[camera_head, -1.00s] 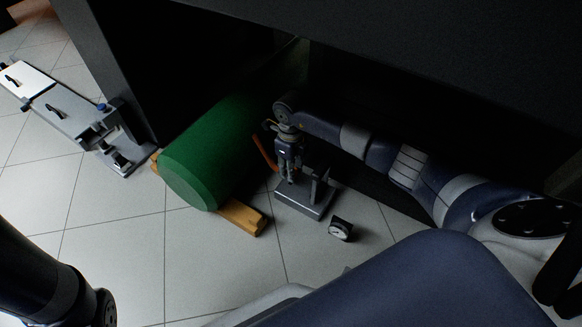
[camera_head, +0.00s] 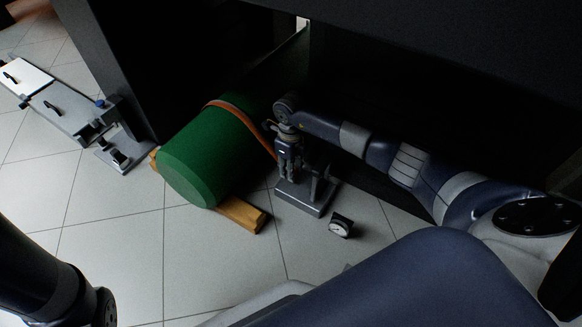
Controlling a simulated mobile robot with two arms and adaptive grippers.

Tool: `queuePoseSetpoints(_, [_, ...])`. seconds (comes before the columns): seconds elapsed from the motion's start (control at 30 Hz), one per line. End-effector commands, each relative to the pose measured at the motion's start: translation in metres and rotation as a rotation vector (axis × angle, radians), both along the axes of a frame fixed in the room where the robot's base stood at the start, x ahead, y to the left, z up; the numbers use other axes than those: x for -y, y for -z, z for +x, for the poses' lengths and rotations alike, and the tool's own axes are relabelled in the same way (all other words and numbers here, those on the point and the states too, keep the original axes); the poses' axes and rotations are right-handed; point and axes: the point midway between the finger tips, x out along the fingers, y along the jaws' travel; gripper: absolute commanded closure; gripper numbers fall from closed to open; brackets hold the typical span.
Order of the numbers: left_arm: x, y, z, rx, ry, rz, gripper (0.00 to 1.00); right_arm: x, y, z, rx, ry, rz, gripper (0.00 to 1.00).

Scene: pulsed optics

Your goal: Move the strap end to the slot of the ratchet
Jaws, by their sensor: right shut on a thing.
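An orange strap (camera_head: 241,114) arches over the green cylinder (camera_head: 208,150). Its near end comes down to my right gripper (camera_head: 287,178), which points down and is shut on it. The gripper is close above a grey metal stand with a flat base (camera_head: 306,197), which looks like the ratchet. The arm and gripper hide the upper part of the stand, so the slot and the exact strap tip cannot be made out. My left arm shows at the lower left, but its gripper is out of view.
The cylinder lies on wooden blocks (camera_head: 241,214). A small dial gauge (camera_head: 340,226) stands on the floor right of the stand. A grey bench-like device (camera_head: 72,110) is at the far left. A dark overhang and panel (camera_head: 120,75) close in above and behind.

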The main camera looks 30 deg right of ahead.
Motion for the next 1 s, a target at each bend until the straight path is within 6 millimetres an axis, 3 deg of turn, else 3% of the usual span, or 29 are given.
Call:
queuePoseSetpoints(0.13, [0.000, 0.007, 0.000, 0.001, 0.000, 0.001, 0.60, 0.000, 0.010, 0.000, 0.001, 0.000, -0.001, 1.00])
queuePoseSetpoints(0.17, [0.000, 0.007, 0.000, 0.002, 0.000, 0.002, 0.60, 0.000, 0.009, 0.000, 0.001, -0.001, -0.001, 0.74])
queuePoseSetpoints(0.27, [0.000, 0.006, 0.000, 0.000, -0.002, 0.002, 0.60, 0.000, 0.007, 0.000, 0.001, 0.000, 0.001, 0.52])
queuePoseSetpoints(0.67, [-0.001, 0.005, -0.001, 0.001, 0.001, -0.001, 0.60, 0.000, 0.003, 0.001, 0.001, 0.000, 0.000, 0.52])
queuePoseSetpoints(0.77, [0.000, 0.005, -0.001, 0.001, 0.000, 0.000, 0.60, 0.000, -0.009, 0.002, 0.004, 0.000, -0.001, 0.52])
queuePoseSetpoints(1.0, [0.000, 0.005, -0.001, 0.002, 0.000, 0.000, 0.60, 0.001, -0.060, 0.001, 0.005, -0.002, -0.001, 0.52])
